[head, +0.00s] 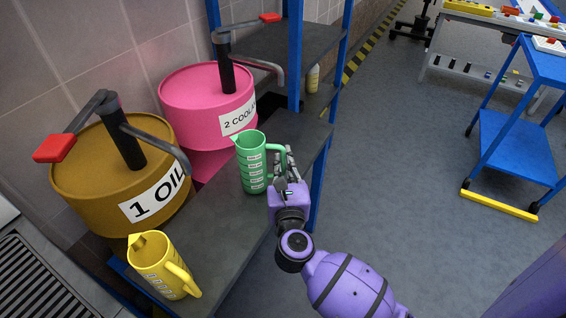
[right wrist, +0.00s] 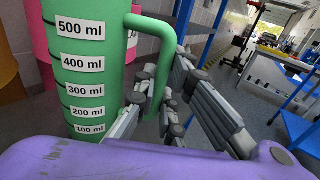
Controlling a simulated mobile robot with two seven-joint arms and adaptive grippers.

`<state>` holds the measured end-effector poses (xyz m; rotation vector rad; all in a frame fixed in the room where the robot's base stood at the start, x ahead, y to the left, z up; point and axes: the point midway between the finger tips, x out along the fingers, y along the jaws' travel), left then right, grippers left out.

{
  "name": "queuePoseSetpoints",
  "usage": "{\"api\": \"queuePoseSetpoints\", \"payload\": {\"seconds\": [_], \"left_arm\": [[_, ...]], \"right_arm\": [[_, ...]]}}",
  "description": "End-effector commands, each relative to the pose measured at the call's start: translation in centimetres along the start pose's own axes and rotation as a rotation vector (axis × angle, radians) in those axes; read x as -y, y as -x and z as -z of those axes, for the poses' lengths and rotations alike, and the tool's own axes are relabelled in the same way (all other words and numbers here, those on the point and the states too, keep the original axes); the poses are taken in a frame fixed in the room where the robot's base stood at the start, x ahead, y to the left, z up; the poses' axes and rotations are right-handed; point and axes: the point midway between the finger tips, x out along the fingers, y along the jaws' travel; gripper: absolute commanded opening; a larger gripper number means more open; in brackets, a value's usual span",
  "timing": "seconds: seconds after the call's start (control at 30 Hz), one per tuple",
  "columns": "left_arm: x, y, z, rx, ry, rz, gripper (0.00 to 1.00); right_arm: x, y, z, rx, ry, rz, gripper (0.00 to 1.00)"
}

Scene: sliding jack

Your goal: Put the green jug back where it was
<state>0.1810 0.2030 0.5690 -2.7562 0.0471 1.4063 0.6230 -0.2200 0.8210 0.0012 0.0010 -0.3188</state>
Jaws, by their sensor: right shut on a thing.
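The green jug (head: 252,165) stands upright on the dark shelf (head: 232,228), in front of the pink drum. Its handle points right, toward my right gripper (head: 286,170). The right gripper is shut on the handle. In the right wrist view the jug (right wrist: 88,75) fills the left side, with its ml labels facing me, and the fingers (right wrist: 160,105) are around the handle. From these views I cannot tell whether the jug's base touches the shelf. My left gripper is not in view.
A yellow jug (head: 162,268) stands at the shelf's front left. The brown oil drum (head: 90,180) and pink coolant drum (head: 200,95), both with pumps, stand at the left. Blue posts (head: 318,190) edge the shelf. Open floor (head: 410,150) and a blue cart (head: 515,150) lie to the right.

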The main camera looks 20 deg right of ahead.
Motion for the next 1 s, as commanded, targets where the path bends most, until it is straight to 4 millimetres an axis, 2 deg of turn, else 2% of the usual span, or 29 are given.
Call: {"api": "queuePoseSetpoints", "payload": {"seconds": [0.03,0.07,0.2,0.6,0.77,1.0], "left_arm": [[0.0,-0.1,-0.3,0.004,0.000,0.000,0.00],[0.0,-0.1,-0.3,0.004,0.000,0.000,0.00],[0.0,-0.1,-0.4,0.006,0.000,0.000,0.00],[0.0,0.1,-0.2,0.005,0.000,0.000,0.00],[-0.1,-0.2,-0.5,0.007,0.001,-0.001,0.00],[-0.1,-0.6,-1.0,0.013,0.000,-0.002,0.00]], "right_arm": [[0.0,0.0,0.4,-0.002,0.000,0.000,0.00],[0.0,0.0,0.4,-0.002,0.000,0.000,0.10],[0.0,0.0,0.3,-0.002,0.000,0.000,0.28],[0.0,0.2,-0.2,-0.001,0.001,0.000,0.28],[0.1,3.0,0.2,-0.007,-0.002,0.001,0.28],[0.1,8.3,0.2,-0.007,-0.001,0.002,0.28]]}}
